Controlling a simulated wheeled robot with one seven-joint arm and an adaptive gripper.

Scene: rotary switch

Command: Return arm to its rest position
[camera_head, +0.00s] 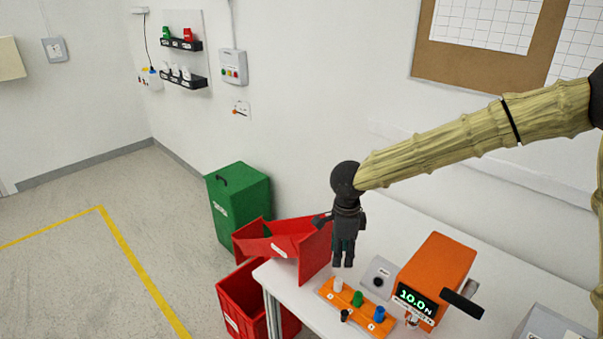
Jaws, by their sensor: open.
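My arm reaches in from the upper right, and my gripper (343,262) hangs pointing down over the left part of the white table (397,217). Its fingers are small and dark in this view, and nothing shows between them. A grey box with a dark round knob (378,276) is just right of and below the fingertips in the picture. The knob's setting is too small to read. The gripper appears apart from the box, though its exact height is hard to tell.
An orange device (436,268) showing "10.0" stands right of the box. An orange block (334,299) with white, green and blue pieces lies in front. A green bin (240,205) stands on the floor, left of which is open.

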